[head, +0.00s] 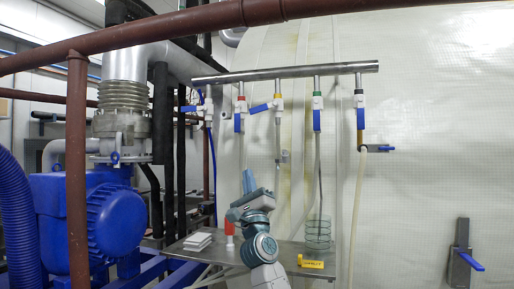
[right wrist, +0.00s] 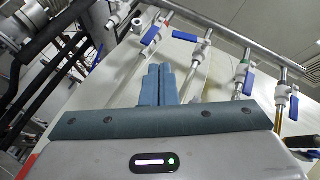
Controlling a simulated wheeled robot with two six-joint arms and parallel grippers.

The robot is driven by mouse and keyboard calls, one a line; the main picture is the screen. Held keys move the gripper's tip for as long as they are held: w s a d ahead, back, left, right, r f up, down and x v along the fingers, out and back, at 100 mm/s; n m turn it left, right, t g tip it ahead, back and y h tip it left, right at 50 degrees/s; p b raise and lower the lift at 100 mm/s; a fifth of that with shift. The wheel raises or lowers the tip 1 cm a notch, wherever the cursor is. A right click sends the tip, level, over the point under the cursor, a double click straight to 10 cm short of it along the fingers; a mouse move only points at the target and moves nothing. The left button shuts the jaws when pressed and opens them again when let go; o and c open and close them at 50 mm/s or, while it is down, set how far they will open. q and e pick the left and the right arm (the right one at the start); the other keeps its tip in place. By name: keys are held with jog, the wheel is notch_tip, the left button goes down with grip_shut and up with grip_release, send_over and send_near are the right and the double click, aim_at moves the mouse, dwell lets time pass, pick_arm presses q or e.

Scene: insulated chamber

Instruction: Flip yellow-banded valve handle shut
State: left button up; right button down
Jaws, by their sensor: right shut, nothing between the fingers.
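The yellow-banded valve (head: 278,98) hangs third from the left under a steel manifold pipe. Its blue handle (head: 261,108) sticks out sideways to the left, across its line. In the right wrist view this valve (right wrist: 202,47) is up and to the right of the fingers, with its handle (right wrist: 185,36) pointing left. My right gripper (head: 249,181) points up below the manifold, lower than the handle and slightly left of it. Its fingers (right wrist: 159,72) are together and empty, apart from the valve. My left gripper is not in view.
The red-banded valve handle (head: 237,123) and green-banded valve handle (head: 317,120) hang down on either side.

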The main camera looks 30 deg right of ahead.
jog(key=w+d+r+m+g+h, duration=0.2)
jog(key=d+r+m+g+h, duration=0.4)
jog(key=m, duration=0.3)
jog(key=t+p, duration=0.1)
jog(key=p, duration=0.5)
send_near(264, 107)
jog(key=shift+w+d+r, duration=1.2)
jog(key=shift+w, duration=1.6)
jog(key=shift+d+f, duration=0.1)
